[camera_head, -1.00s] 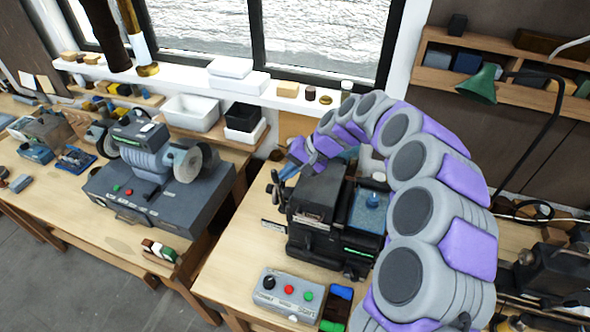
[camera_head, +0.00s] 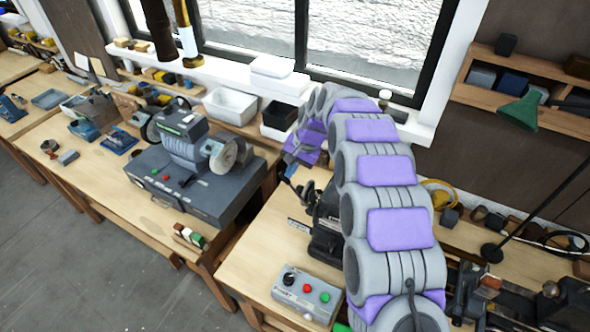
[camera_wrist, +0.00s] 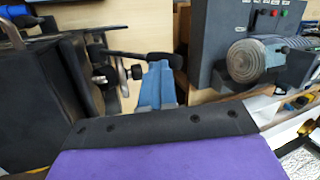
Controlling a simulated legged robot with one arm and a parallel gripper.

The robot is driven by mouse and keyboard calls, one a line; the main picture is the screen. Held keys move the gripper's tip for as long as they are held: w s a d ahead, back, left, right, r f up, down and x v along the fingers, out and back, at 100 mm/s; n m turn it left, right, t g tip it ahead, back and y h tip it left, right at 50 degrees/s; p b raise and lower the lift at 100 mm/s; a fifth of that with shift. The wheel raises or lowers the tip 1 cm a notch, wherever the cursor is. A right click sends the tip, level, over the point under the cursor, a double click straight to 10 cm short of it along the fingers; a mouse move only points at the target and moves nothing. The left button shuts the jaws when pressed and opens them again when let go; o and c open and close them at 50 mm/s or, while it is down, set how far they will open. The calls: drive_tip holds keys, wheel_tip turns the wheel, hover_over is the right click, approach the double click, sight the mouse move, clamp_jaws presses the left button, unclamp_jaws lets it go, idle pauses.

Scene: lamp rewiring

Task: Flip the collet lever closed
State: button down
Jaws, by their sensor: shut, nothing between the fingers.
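The dark collet machine (camera_head: 325,236) stands on the wooden bench, mostly hidden behind my arm in the head view. Its black body (camera_wrist: 28,105) fills the left of the wrist view. A dark lever bar with a rounded black end (camera_wrist: 130,54) reaches across just beyond my fingertips; I cannot tell whether it is the collet lever or whether they touch. My gripper (camera_wrist: 158,72), with blue fingers, is shut and empty. In the head view my gripper (camera_head: 290,171) is small, at the machine's far left end, partly hidden by my arm.
A grey grinder (camera_head: 185,165) stands on the neighbouring bench to the left; its round wheel (camera_wrist: 247,62) shows in the wrist view. A control box (camera_head: 307,291) with red and green buttons sits at the bench front. Trays and boxes line the windowsill behind.

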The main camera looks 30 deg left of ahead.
drive_tip(key=shift+s+a+f, duration=0.15)
drive_tip(key=shift+f, duration=0.1)
idle(0.3)
